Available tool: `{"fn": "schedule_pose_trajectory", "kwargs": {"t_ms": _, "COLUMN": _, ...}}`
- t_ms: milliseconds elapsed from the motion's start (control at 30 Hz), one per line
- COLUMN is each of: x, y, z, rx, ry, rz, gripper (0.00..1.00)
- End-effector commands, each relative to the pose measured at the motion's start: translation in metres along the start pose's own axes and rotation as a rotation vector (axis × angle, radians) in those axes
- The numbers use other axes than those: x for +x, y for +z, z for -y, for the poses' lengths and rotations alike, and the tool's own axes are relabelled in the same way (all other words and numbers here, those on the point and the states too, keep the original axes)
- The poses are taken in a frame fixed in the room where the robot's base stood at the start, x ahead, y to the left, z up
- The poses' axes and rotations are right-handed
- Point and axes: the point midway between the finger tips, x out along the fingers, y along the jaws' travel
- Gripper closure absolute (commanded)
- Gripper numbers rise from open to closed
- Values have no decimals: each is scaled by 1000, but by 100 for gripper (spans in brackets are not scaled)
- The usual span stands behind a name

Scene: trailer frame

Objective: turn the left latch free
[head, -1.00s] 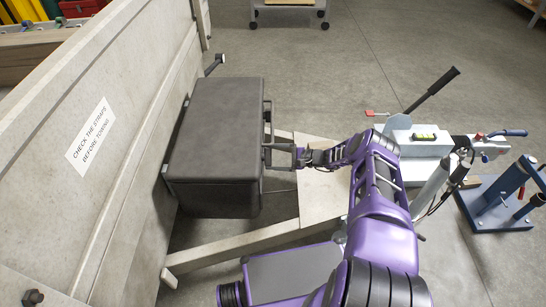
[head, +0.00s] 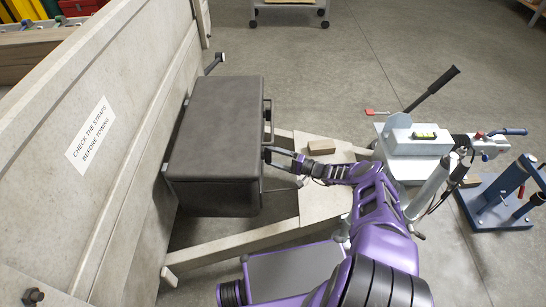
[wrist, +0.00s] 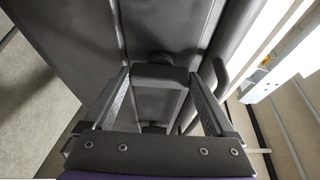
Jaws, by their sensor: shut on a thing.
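The dark grey box (head: 215,135) sits on the trailer frame, its front face toward the right in the head view. Its carry handle (head: 268,118) is on that face; it also shows in the wrist view (wrist: 214,78). My gripper (head: 270,152) is at the front face, on the near side of the handle. In the wrist view its two fingers (wrist: 158,76) are closed on the sides of a dark block-like latch (wrist: 160,74), the left one. Another small dark fitting (wrist: 153,128) shows between the fingers, lower down. The latch is too small to make out in the head view.
A trailer side board (head: 120,130) with a label stands left of the box. A wooden block (head: 322,145) lies on the pale deck plate (head: 325,190). A white hitch unit with a lever (head: 415,140) and a blue stand (head: 495,205) are to the right.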

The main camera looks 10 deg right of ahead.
Motion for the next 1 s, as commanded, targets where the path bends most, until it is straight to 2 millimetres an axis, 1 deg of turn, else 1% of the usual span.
{"fn": "schedule_pose_trajectory", "kwargs": {"t_ms": 200, "x": 0, "y": 0, "z": -1, "rx": -32, "ry": -12, "rz": 1, "gripper": 66}}
{"fn": "schedule_pose_trajectory", "kwargs": {"t_ms": 600, "x": 0, "y": 0, "z": -1, "rx": -37, "ry": -13, "rz": 2, "gripper": 66}}
{"fn": "schedule_pose_trajectory", "kwargs": {"t_ms": 633, "x": 0, "y": 0, "z": -1, "rx": -37, "ry": -13, "rz": 2, "gripper": 5}}
{"fn": "schedule_pose_trajectory", "kwargs": {"t_ms": 667, "x": 0, "y": 0, "z": -1, "rx": -36, "ry": -13, "rz": 2, "gripper": 0}}
{"fn": "schedule_pose_trajectory", "kwargs": {"t_ms": 1000, "x": 0, "y": 0, "z": 0, "rx": -13, "ry": -4, "rz": 1, "gripper": 0}}
